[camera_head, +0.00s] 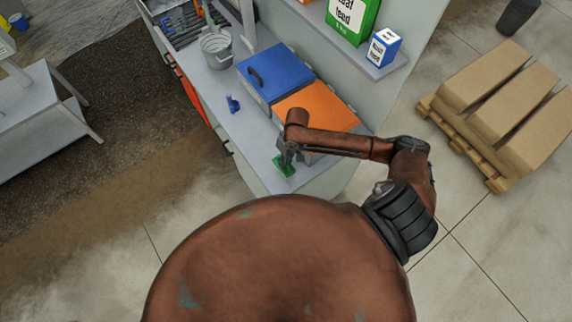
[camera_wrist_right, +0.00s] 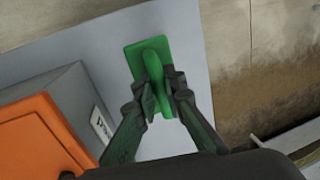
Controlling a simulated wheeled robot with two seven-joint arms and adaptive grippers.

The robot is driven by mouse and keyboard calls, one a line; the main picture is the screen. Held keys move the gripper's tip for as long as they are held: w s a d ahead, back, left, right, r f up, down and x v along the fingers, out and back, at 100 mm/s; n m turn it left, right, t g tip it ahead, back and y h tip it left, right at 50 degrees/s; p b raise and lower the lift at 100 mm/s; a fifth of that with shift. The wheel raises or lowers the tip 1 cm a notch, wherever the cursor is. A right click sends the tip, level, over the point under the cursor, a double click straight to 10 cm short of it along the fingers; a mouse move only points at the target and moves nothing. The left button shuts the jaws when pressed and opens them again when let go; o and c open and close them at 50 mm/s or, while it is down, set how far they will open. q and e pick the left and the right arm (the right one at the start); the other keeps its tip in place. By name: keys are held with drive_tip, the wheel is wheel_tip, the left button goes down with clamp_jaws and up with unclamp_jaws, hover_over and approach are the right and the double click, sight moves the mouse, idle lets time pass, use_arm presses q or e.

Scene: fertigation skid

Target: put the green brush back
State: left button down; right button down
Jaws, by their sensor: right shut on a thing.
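The green brush (camera_wrist_right: 133,54) has a flat rectangular base and an upright green handle. In the right wrist view my right gripper (camera_wrist_right: 161,100) is shut on its handle, with a dark finger on each side. In the head view the green brush (camera_head: 284,168) is at the near end of the grey bench, under my right gripper (camera_head: 287,150), which partly covers it. The base appears flat on or just above the bench top; I cannot tell which. My left gripper is not in view.
An orange-lidded box (camera_head: 318,106) and a blue-lidded box (camera_head: 275,70) stand on the bench (camera_head: 225,110) beside the brush. A pallet of sacks (camera_head: 505,95) is on the floor at right.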

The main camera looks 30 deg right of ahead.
drive_tip(key=shift+w+d+f, duration=0.15)
drive_tip(key=shift+d+f, duration=0.05)
drive_tip(key=shift+f, duration=0.05)
drive_tip(key=shift+f+p, duration=0.3)
drive_tip(key=shift+f, duration=1.3)
drive_tip(key=c, duration=2)
unclamp_jaws()
drive_tip(key=shift+d+f, duration=0.1)
drive_tip(key=r, duration=0.4)
drive_tip(key=d+r, duration=0.1)
drive_tip(key=r, duration=0.3)
drive_tip(key=d+r, duration=0.1)
drive_tip(key=r, duration=0.3)
drive_tip(key=shift+w+d, duration=0.1)
drive_tip(key=shift+w, duration=0.05)
